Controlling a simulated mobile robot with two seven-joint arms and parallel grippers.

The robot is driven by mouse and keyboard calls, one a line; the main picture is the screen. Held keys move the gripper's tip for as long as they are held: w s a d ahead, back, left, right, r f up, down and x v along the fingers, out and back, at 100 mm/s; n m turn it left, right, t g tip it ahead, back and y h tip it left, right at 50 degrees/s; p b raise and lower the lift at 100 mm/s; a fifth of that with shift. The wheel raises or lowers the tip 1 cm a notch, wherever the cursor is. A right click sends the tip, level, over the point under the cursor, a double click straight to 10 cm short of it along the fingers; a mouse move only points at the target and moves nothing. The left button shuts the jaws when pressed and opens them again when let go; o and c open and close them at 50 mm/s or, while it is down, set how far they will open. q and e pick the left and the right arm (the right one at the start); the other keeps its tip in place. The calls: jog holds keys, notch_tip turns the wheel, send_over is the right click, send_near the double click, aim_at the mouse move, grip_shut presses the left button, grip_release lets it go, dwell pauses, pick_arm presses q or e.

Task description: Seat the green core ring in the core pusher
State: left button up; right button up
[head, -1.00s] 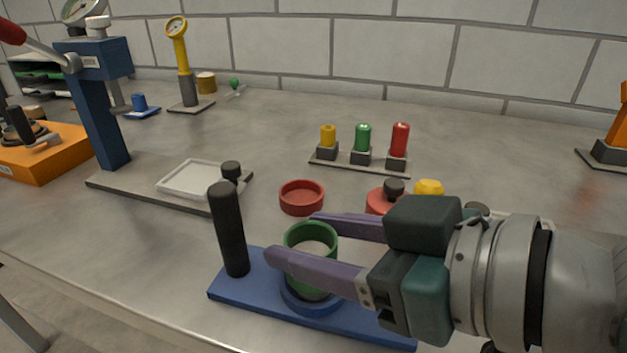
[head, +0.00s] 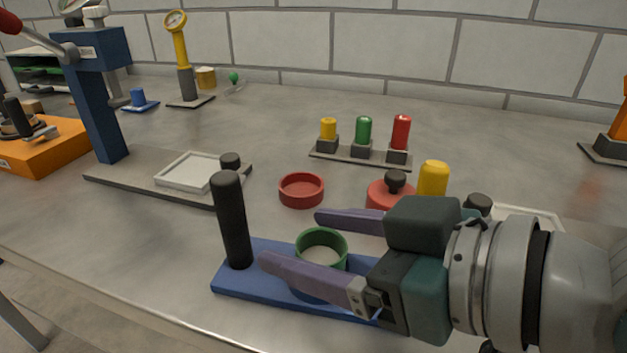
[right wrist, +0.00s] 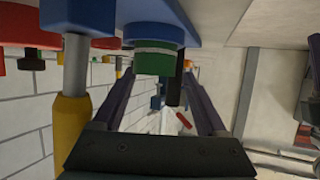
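The green core ring (head: 321,237) stands upright at the round seat of the blue core pusher (head: 262,285), which has a tall black post (head: 230,220) at its left end. My right gripper (head: 290,238) is open, with one purple finger on each side of the ring. The near finger hides the ring's lower part and most of the seat in the head view. In the right wrist view the ring (right wrist: 158,64) meets the blue round collar (right wrist: 153,34) between the spread fingers. How deep it sits cannot be told. My left gripper is not in view.
A red dish (head: 301,191), a red piece with a black knob (head: 391,194) and a yellow cylinder (head: 432,180) stand behind the pusher. A rack of yellow, green and red pegs (head: 360,157) is farther back. A blue press (head: 100,100) stands left.

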jog(key=shift+o, duration=0.8)
jog(key=p+v, duration=0.1)
jog(key=v, duration=0.9)
